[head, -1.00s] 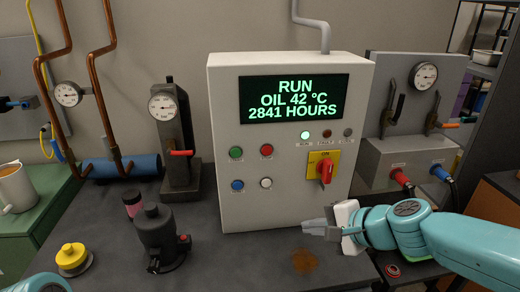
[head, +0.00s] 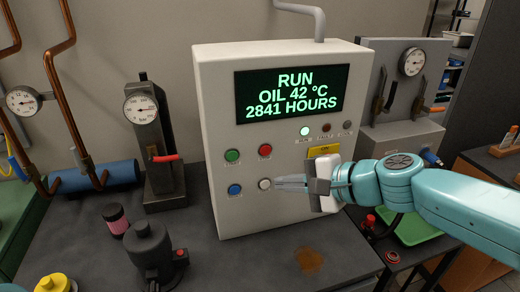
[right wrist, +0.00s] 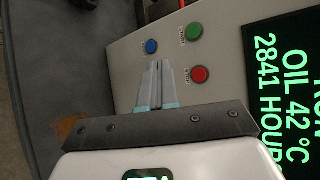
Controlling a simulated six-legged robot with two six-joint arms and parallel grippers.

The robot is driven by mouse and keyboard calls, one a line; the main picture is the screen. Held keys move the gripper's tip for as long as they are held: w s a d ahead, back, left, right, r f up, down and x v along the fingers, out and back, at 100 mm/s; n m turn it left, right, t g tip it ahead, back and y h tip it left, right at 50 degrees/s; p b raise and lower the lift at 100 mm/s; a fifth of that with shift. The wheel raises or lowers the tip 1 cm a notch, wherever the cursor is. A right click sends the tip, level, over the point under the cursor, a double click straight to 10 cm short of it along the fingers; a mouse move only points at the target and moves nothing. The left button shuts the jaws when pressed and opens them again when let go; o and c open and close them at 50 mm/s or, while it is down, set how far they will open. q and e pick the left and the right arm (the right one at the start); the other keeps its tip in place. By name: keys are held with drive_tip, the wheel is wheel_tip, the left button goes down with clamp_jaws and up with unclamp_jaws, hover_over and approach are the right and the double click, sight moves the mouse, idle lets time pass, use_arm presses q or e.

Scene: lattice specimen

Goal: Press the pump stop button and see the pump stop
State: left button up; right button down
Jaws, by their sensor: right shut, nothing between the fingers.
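The grey-white control cabinet (head: 220,110) has a display (head: 292,95) reading RUN, OIL 42 °C, 2841 HOURS. A red button (head: 265,150) sits right of a green button (head: 232,155), above a blue button (head: 235,189) and a white button (head: 265,184). My right gripper (head: 278,183) is shut and empty, its tips at or just in front of the white button; contact cannot be told. In the right wrist view the fingers (right wrist: 158,68) point between the blue button (right wrist: 151,46) and red button (right wrist: 200,75); the white button is hidden. My left gripper is out of view.
A pale lamp (head: 305,131) is lit. A dark gauge stand (head: 150,125) with a red lever and a dark pump-like device (head: 150,255) stand left. The bench before the cabinet is mostly clear, with a brown stain.

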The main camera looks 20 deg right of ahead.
drive_tip(key=p, duration=0.3)
approach(265, 151)
drive_tip(key=w+a+f, duration=0.2)
drive_tip(key=a+f, duration=0.2)
drive_tip(key=a, duration=0.1)
drive_tip(key=shift+w+r, duration=0.1)
drive_tip(key=shift+w, duration=0.05)
drive_tip(key=shift+d, duration=0.1)
drive_tip(key=shift+w, duration=0.15)
idle(1.6)
drive_tip(key=shift+w, duration=0.3)
